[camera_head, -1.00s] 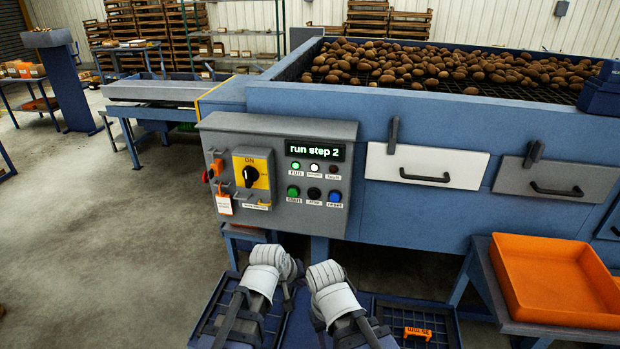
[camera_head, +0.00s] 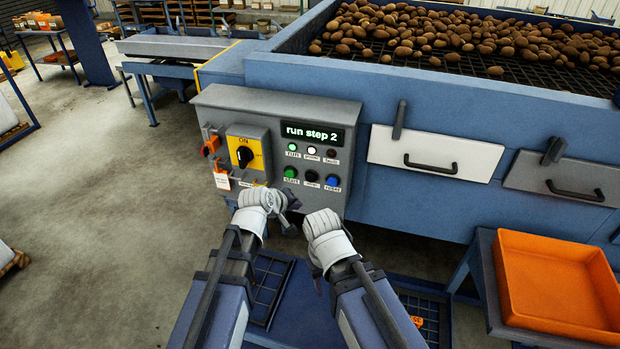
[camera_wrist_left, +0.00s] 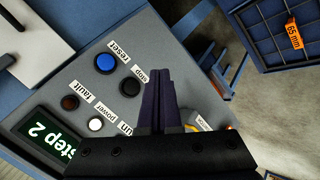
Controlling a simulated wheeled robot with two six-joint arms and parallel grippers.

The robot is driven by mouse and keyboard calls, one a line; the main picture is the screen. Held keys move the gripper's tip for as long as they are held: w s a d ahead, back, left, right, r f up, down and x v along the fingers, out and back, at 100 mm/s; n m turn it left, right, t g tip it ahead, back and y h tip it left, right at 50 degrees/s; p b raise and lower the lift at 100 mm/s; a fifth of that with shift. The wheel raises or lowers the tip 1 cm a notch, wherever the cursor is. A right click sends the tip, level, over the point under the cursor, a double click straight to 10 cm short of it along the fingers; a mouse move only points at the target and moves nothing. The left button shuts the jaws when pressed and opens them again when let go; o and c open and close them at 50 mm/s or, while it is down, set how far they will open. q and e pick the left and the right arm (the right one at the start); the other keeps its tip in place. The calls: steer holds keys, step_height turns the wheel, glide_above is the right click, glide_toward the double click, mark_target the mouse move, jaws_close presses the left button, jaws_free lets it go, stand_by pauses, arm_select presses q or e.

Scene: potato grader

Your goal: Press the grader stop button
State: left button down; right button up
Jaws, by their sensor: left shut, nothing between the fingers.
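The grey control panel (camera_head: 222,104) is on the front of the blue grader. Its stop button (camera_head: 312,177) is black, between the green start button (camera_head: 290,172) and the blue reset button (camera_head: 332,181). In the left wrist view the stop button (camera_wrist_left: 130,87) is just left of the fingertips, below the blue reset button (camera_wrist_left: 105,62). My left gripper (camera_head: 291,203) is shut and empty, in front of and below the button row; its dark fingers (camera_wrist_left: 160,76) hide part of the panel, including the start button. My right gripper (camera_head: 318,222) is to its right, its fingers hidden.
The display (camera_head: 312,134) reads "run step 2". An orange tray (camera_head: 520,318) stands on a side table.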

arm_select(q)
steer(key=shift+w+d, duration=0.1)
steer(key=shift+w, duration=0.05)
glide_toward(310, 182)
steer(key=shift+w+d+f, duration=0.3)
steer(key=shift+w+f, duration=0.05)
steer(key=shift+f, duration=0.45)
steer(key=shift+w+d+f, duration=0.25)
steer(key=shift+w+f, duration=0.15)
steer(key=shift+f, duration=0.35)
steer(key=shift+w+d+f, duration=0.3)
steer(key=shift+w+f, duration=0.05)
steer(key=shift+f, duration=0.45)
steer(key=shift+w, duration=0.2)
steer(key=shift+w+d, duration=0.15)
steer(key=shift+w, duration=0.05)
steer(key=shift+w+d, duration=0.15)
steer(key=shift+w, duration=0.35)
stand_by(0.9)
steer(key=shift+s, duration=0.15)
steer(key=shift+s+a, duration=0.3)
steer(key=shift+s, duration=0.45)
